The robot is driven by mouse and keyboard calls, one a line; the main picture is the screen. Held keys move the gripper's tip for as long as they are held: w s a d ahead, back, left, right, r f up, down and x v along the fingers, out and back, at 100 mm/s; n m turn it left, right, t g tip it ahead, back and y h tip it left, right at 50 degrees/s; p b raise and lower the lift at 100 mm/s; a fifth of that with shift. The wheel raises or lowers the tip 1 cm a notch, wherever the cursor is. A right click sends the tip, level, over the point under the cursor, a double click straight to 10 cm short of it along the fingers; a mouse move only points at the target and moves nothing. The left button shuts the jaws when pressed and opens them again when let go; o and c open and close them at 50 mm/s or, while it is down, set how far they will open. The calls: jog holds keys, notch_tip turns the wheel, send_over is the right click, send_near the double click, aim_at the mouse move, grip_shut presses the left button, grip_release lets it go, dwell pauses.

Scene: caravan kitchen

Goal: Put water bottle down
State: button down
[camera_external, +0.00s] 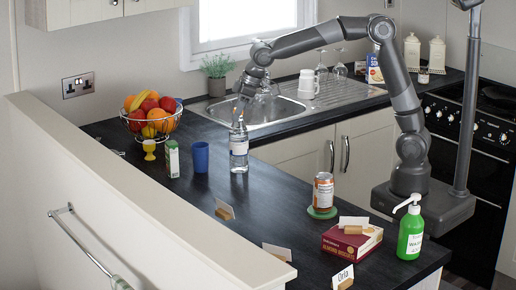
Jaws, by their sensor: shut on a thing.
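The water bottle (239,154) is clear with a pale label and stands upright at the dark worktop, near the sink's front left corner. My gripper (240,118) is above it, pointing down, shut on its top. The bottle's base looks to be at the worktop surface; I cannot tell whether it touches. The bottle's cap is hidden by the fingers.
A can (323,191), a red box (352,241) and a green pump bottle (410,232) are to the right. Worktop between bottle and can is clear.

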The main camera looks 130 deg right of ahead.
jog(key=c, duration=1.1)
grip_release()
jog(key=shift+f, duration=0.1)
jog(key=v, duration=1.2)
jog(key=s+a+n, duration=0.1)
jog(key=a+n, duration=0.1)
jog(key=a, duration=0.9)
jog(key=s+a+f+n+t+y, duration=0.1)
jog(key=s+a+f+n, duration=0.1)
jog(key=s+a+f, duration=0.3)
jog(key=s+a+f+n+t+y, duration=0.1)
jog(key=s+a+f+n, duration=0.2)
jog(key=s+a, duration=1.1)
jog(key=a+f, duration=0.3)
jog(key=a, duration=0.1)
jog(key=shift+s+n+y, duration=0.3)
jog(key=shift+y, duration=0.1)
